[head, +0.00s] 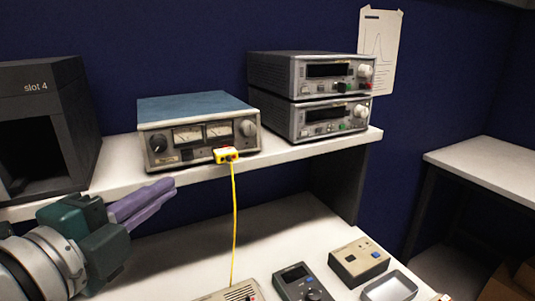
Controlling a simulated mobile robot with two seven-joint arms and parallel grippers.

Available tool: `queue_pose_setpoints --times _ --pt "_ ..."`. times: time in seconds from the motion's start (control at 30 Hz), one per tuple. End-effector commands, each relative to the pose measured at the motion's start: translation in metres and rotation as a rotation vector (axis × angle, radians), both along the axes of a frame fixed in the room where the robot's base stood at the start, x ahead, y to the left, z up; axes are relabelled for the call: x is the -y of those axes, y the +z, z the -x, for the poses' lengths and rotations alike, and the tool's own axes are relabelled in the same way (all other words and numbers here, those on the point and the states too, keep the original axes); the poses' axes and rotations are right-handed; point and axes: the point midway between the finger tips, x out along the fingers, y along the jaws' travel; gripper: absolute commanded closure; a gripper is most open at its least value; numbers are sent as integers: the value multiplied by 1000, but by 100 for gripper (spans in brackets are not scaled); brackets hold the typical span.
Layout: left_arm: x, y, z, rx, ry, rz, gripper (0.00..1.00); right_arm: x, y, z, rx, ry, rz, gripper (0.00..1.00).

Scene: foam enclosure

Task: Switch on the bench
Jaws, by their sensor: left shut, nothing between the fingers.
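The bench has an upper shelf (285,153) and a lower white worktop (190,260). A blue-topped power supply (197,122) with two analog meters and dark and grey knobs stands on the shelf. A yellow plug (226,154) sits at its front, with a yellow cable hanging to the worktop. My left gripper (164,188), with purple fingers, is shut and empty, in front of and below the shelf edge, left of the cable. It appears apart from the power supply. I cannot make out a bench switch for certain. My right gripper is not in view.
Two stacked grey instruments (312,92) stand right on the shelf. A dark box marked "slot 4" (45,120) stands left. A beige box (358,262), a dark meter (300,283) and a grey tray (389,287) lie on the worktop. The worktop's middle is mostly clear.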

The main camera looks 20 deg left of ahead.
Motion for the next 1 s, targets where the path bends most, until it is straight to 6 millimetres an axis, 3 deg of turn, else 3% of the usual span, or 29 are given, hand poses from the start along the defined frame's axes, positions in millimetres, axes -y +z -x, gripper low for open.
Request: queue_pose_setpoints --times 0.2,0.4,0.6,1.0 --pt "-4 -1 -46 3 1 -1 100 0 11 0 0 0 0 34" --pt "-21 -7 -70 0 3 -3 100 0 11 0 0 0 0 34" --pt "-33 -9 -80 1 1 0 100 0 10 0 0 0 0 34" --pt "-35 -10 -81 2 1 -1 100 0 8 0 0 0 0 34"
